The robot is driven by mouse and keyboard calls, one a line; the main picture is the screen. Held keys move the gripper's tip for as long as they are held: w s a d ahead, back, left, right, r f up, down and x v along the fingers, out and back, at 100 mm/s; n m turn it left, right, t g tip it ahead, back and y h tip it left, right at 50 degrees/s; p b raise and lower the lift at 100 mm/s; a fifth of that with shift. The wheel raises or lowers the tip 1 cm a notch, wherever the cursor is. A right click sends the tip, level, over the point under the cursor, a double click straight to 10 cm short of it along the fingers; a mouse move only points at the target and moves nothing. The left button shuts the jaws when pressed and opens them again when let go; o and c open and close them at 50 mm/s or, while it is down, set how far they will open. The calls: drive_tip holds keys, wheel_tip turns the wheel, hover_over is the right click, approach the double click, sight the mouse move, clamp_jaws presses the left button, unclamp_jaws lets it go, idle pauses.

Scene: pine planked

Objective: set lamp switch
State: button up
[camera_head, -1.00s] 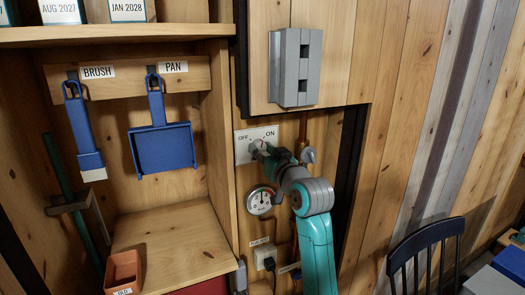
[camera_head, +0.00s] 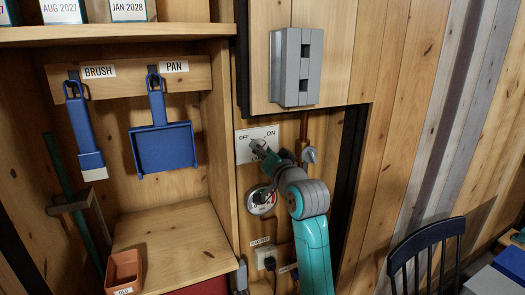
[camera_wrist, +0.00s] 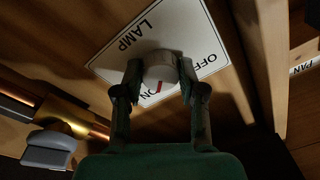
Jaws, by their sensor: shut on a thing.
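The white lamp plate (camera_head: 244,154) with the words OFF and ON is on the wood wall in the head view. It also shows in the wrist view (camera_wrist: 118,62), with LAMP at the left and OFF at the right. A round pale knob (camera_wrist: 158,66) stands on the plate. A red mark on its face points down, near the word ON. My gripper (camera_wrist: 159,80) is shut on the knob, one dark finger on each side. In the head view my gripper (camera_head: 262,152) hides most of the knob.
A round gauge (camera_head: 261,200) is just below the plate, partly behind my arm. A copper pipe with a grey valve handle (camera_head: 309,155) is close at the right. A grey box (camera_head: 295,67) juts out above.

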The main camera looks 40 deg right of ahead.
idle(0.3)
drive_tip(key=o, duration=1.1)
drive_tip(key=shift+o, duration=0.2)
drive_tip(key=v, duration=1.2)
drive_tip(key=shift+f, duration=0.1)
